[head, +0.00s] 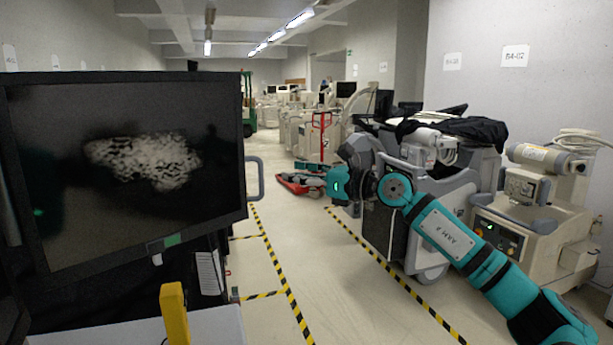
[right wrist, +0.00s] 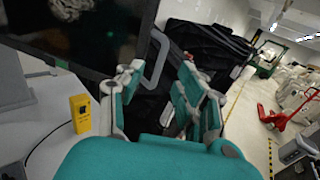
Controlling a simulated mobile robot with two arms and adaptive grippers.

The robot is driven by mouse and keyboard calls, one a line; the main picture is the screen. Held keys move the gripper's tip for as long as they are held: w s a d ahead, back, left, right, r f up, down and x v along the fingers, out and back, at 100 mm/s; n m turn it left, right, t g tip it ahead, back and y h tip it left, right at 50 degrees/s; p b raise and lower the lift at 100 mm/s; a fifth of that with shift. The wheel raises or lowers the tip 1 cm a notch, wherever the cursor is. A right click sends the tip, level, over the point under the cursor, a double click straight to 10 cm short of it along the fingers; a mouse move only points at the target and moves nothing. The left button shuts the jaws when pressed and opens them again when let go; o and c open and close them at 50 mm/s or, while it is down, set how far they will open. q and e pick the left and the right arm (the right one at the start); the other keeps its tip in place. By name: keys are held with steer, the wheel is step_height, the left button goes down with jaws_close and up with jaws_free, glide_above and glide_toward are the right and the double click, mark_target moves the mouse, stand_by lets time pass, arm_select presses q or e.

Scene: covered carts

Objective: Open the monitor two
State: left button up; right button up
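A large dark monitor (head: 125,165) with a pale grey blob on its screen fills the left of the head view; it also shows at the upper left of the right wrist view (right wrist: 85,30). A grey loop handle (head: 255,178) sticks out from its right side. My right gripper (head: 312,178) is to the right of the handle in the head view, small and partly lost against the background. In the right wrist view its teal fingers (right wrist: 160,85) are spread, with the handle (right wrist: 158,58) showing between and beyond them. I see no contact. My left gripper is not in view.
A yellow device (head: 175,312) stands on the white surface below the monitor. Black covers (right wrist: 205,45) lie behind the handle. Grey medical carts (head: 440,215) line the right side, and a red pallet jack (head: 298,187) stands in the aisle.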

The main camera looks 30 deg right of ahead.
steer(key=shift+v, duration=1)
steer(key=shift+a, duration=0.1)
steer(key=shift+a, duration=0.1)
steer(key=shift+c, duration=1.1)
steer(key=a+g+h, duration=0.1)
steer(key=a, duration=0.1)
steer(key=s+a+g+b, duration=0.1)
steer(key=a, duration=0.1)
steer(key=s+a+g+h+b, duration=0.1)
steer(key=a, duration=0.1)
steer(key=shift+s+m+g+h, duration=0.2)
steer(key=shift+m+g+h, duration=0.1)
jaws_close()
steer(key=m+h+p, duration=0.4)
steer(key=h, duration=0.1)
glide_toward(261, 187)
step_height(261, 187, down, 3)
steer(key=w, duration=0.2)
steer(key=w+p, duration=0.1)
steer(key=shift+w+a+r, duration=0.25)
steer(key=shift+w+r, duration=0.05)
steer(key=shift+w, duration=0.1)
steer(key=shift+w+f+p, duration=0.2)
steer(key=shift+w+p, duration=0.15)
steer(key=shift+w, duration=0.35)
